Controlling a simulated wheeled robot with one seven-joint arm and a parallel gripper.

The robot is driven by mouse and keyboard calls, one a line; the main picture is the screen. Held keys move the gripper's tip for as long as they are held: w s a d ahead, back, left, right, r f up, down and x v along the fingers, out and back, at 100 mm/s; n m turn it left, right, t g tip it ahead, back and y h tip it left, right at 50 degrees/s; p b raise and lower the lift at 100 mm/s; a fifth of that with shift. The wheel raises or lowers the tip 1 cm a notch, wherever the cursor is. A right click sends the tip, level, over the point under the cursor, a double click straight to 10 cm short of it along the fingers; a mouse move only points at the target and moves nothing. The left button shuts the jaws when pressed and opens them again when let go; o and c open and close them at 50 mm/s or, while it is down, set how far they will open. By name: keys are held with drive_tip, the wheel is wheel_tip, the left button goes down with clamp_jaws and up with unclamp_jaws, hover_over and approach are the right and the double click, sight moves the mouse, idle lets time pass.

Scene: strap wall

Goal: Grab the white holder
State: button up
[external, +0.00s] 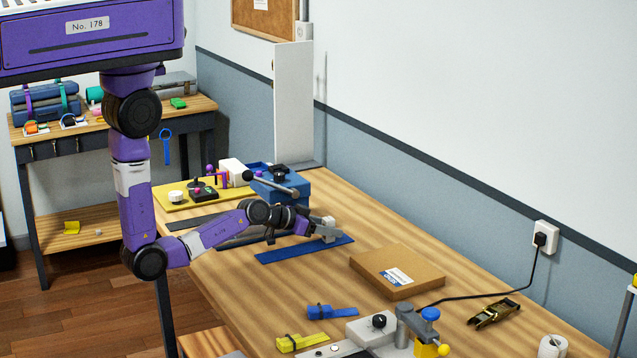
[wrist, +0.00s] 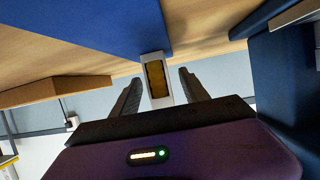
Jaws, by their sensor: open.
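The white holder (wrist: 170,92) is a small pale upright frame with a yellow-brown face inside it. In the wrist view, which looks upside down, it lies between the two dark fingers of my gripper (wrist: 157,86). The fingers are open, one on each side, with a visible gap to the holder. In the external view the holder (external: 328,224) is a small pale shape at the end of my gripper (external: 316,231), partly hidden by it. It appears to stand at the blue strip (external: 290,251) on the table, which fills the top of the wrist view (wrist: 95,22).
A blue box (external: 290,186) with a grey bar on top stands just behind my gripper; its dark side looks close in the wrist view (wrist: 285,75). A flat cardboard box (external: 397,266) lies to the right. A black cable (external: 470,297) crosses the table toward the wall outlet.

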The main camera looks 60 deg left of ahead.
drive_tip(key=shift+c, duration=0.2)
clamp_jaws()
drive_tip(key=shift+r, duration=0.1)
